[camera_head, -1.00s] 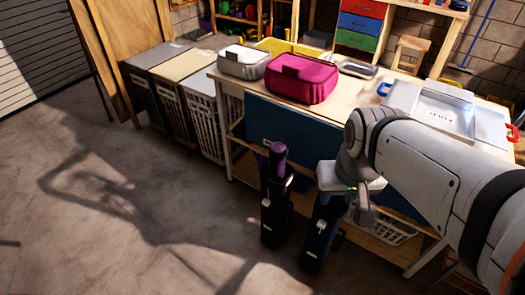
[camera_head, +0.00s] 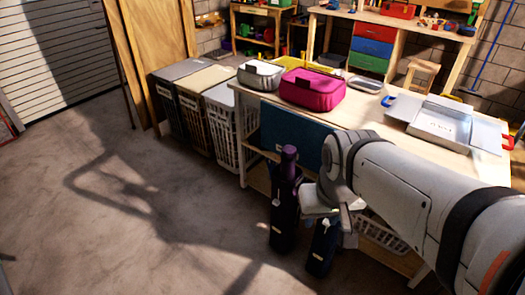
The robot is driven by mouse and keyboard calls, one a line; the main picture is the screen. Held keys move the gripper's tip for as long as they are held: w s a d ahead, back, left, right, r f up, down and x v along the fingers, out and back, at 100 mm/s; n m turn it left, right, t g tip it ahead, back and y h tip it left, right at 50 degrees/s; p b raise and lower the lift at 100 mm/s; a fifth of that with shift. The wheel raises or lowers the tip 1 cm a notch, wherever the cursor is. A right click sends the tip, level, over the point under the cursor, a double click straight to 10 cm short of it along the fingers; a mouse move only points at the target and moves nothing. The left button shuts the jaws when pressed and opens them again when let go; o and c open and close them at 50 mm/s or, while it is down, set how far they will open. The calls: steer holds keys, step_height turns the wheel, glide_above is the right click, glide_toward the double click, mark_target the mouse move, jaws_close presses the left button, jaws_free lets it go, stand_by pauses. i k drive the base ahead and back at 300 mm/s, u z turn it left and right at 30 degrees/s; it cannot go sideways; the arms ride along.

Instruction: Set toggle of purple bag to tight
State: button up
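A tall dark, purplish bag (camera_head: 285,225) stands upright on the floor in front of the table. A rolled purple item (camera_head: 289,160) sticks out of its top. A small pale piece, perhaps its toggle (camera_head: 275,229), shows on its front; its setting is too small to tell. A second dark, bluish bag (camera_head: 322,248) stands to its right, partly hidden by my arm. My gripper (camera_head: 346,218) points down above and beside the bluish bag, to the right of the purplish one. It appears apart from the purplish bag. Whether its fingers are open or shut cannot be seen.
The wooden table (camera_head: 385,115) holds a magenta case (camera_head: 313,92), a grey case (camera_head: 262,76) and a white folding board (camera_head: 445,125). Laundry hampers (camera_head: 222,125) stand left of it. A white basket (camera_head: 384,236) sits on its lower shelf. The floor (camera_head: 150,220) at left is clear.

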mark_target(277, 202)
steer(key=u, duration=0.05)
steer(key=i, duration=0.9)
steer(key=z, duration=1.3)
steer(key=k, duration=1.15)
steer(key=u, duration=0.75)
steer(key=i, duration=1)
steer(key=u, duration=0.05)
